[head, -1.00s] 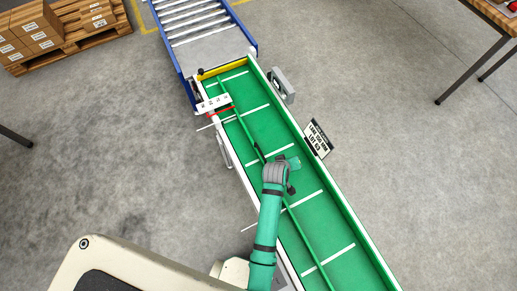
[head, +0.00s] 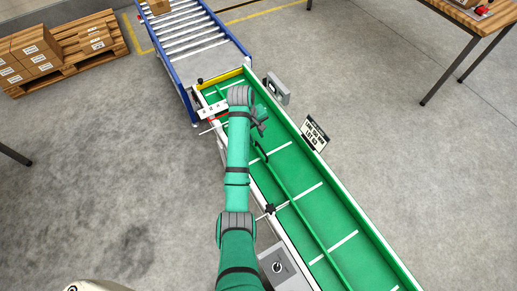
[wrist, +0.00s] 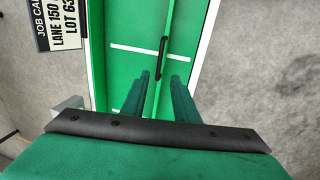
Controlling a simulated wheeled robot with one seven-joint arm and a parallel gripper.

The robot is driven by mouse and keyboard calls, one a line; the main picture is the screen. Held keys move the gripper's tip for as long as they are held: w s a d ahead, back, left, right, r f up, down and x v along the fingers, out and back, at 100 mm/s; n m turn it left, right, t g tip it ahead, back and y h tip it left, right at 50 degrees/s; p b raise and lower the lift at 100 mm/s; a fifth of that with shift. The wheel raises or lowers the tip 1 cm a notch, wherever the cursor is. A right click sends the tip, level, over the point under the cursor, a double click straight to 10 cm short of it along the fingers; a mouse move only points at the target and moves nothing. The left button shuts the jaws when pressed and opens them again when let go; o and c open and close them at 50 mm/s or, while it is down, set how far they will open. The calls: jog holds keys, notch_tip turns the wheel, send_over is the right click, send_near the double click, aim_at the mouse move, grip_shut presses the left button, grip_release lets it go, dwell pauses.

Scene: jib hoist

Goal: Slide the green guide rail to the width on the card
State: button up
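The green guide rail (head: 300,218) runs lengthwise above the green belt (head: 325,205). A black handle (head: 260,152) sits on the rail; it also shows in the wrist view (wrist: 162,57). My gripper (head: 262,122) is over the far part of the belt, near the handle. In the wrist view its two teal fingers (wrist: 161,95) are apart, with the rail running between them in the picture; contact cannot be told. The job card (head: 314,133) stands at the belt's right side and reads "LANE 150"; it shows in the wrist view (wrist: 60,25). A white scale plate (head: 212,109) is partly hidden by my arm.
A blue-framed roller conveyor (head: 205,48) joins the far end, with a carton (head: 159,6) on it. A grey box (head: 277,88) is fixed at the right edge. Black knobs (head: 269,209) sit along the left side.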

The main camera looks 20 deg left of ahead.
aim_at(261, 148)
jog(key=f, duration=0.3)
jog(key=w+d+f, duration=0.1)
jog(key=f, duration=0.5)
jog(key=shift+w+d+f, duration=0.15)
jog(key=shift+d+f, duration=0.15)
jog(key=shift+f, duration=0.1)
jog(key=shift+w, duration=0.1)
grip_shut()
jog(key=shift+d, duration=0.1)
jog(key=shift+s+d, duration=0.1)
jog(key=shift+s, duration=0.1)
dwell(0.6)
